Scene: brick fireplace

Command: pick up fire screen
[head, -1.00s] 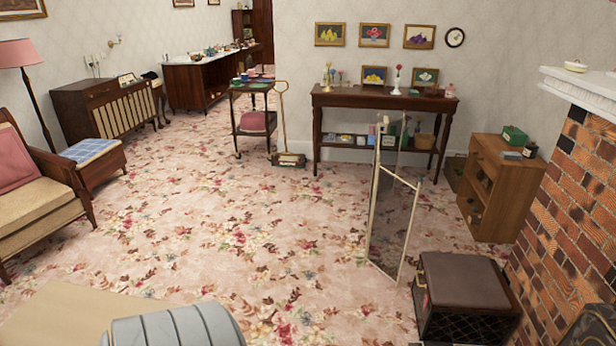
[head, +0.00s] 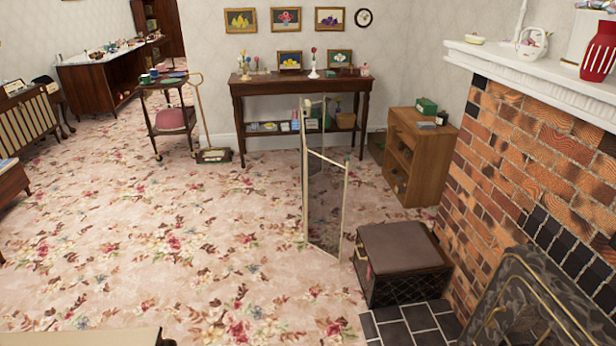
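A folding fire screen (head: 327,205) with clear panels and thin cream frames stands upright on the carpet, a little right of the middle in the head view. Its panels are angled to each other, and the dark table and carpet show through them. Its lower right edge is close to a brown-topped box; I cannot tell if they touch. Neither of my grippers is in view.
The brown-topped box (head: 402,262) stands right of the screen, beside dark hearth tiles (head: 408,326). A brick fireplace (head: 520,150) fills the right. A wooden cabinet (head: 420,160) and dark side table (head: 300,88) stand behind. The floral carpet (head: 150,240) to the left is clear.

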